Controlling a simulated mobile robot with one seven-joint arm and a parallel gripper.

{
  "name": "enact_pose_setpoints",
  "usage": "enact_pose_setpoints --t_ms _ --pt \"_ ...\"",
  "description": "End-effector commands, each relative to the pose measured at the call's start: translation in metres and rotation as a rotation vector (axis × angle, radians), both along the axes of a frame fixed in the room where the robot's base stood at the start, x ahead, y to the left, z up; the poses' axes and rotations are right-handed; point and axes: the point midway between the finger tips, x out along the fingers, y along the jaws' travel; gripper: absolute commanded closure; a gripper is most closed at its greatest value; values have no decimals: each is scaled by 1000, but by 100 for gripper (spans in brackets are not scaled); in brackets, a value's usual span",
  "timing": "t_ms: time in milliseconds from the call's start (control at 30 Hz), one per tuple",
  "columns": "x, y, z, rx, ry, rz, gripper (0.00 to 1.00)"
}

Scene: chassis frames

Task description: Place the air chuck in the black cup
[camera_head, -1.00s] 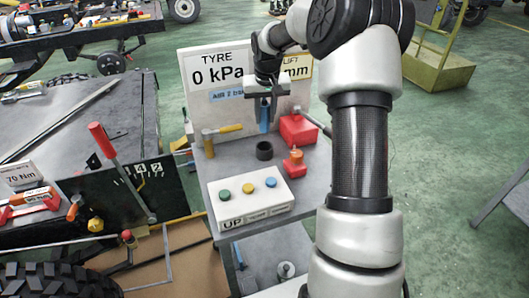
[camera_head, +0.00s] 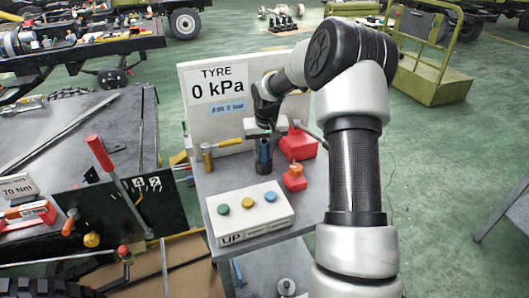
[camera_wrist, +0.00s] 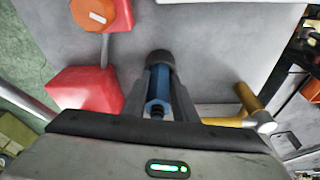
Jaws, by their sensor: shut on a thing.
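The blue air chuck (camera_head: 264,155) is upright between the fingers of my gripper (camera_head: 264,143), which is shut on it. It also shows in the wrist view (camera_wrist: 158,84), between the two dark fingertips (camera_wrist: 157,98). The black cup (camera_head: 263,170) stands on the grey cart top directly under the chuck. In the wrist view the dark cup (camera_wrist: 160,57) sits at the chuck's far end. The chuck's lower end looks to be at or inside the cup's mouth. I cannot tell how deep it sits or whether it touches the bottom.
A red box (camera_head: 298,143) and a smaller red block with an orange top (camera_head: 294,179) stand right of the cup. A yellow-handled hammer-like tool (camera_head: 222,144) is on the left. A white button box (camera_head: 248,212) is in front, and a white sign board (camera_head: 218,92) stands behind.

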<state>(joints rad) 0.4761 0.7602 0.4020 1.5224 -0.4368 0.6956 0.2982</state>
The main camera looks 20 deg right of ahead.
Motion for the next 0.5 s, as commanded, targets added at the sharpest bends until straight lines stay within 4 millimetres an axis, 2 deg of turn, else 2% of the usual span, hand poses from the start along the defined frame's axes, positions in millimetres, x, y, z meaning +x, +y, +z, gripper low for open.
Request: enact_pose_setpoints --t_ms 400,433,500 --pt "0 0 -10 0 -1 0 100" --pt "0 0 -10 0 0 0 71" --pt "0 0 -10 0 0 0 59"
